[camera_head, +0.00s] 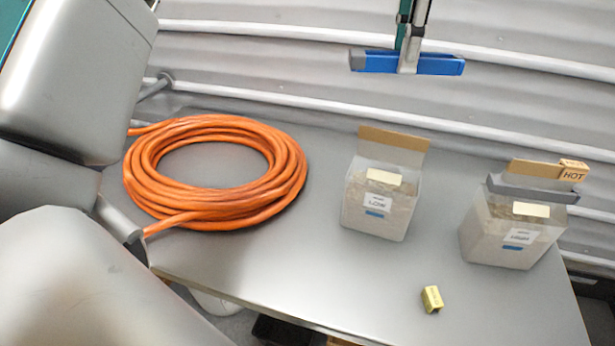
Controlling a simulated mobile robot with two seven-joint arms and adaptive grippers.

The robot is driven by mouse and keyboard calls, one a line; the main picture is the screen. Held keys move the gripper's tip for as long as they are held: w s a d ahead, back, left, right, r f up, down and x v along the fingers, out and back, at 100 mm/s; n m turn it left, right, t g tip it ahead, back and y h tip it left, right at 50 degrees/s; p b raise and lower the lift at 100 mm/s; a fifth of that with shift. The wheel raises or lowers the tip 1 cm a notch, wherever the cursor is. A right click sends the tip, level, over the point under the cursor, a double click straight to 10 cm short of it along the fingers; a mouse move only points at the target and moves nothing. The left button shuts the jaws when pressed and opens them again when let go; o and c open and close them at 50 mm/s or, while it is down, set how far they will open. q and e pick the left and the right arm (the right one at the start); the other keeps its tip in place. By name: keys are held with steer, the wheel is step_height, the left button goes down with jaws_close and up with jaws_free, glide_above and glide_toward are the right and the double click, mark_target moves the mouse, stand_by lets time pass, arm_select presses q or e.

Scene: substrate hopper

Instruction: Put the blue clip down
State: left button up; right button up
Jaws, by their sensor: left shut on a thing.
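The blue clip (437,66) is a long bar with a grey end, held level in the air at the top of the head view, above and behind the table. My left gripper (409,62) reaches down from the top edge and is shut on the middle of the clip. The rest of that gripper is cut off by the picture edge. My right gripper is not in view.
A small yellow block (432,299) lies in front. The front middle is free.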

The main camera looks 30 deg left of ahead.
arm_select(q)
steer(key=s+f+n+b, duration=0.3)
steer(key=s+f+n, duration=0.25)
steer(key=f, duration=0.25)
steer(key=n+b, duration=0.6)
steer(key=n, duration=0.3)
glide_above(317, 271)
step_height(317, 271, down, 25)
steer(key=shift+f, duration=2.65)
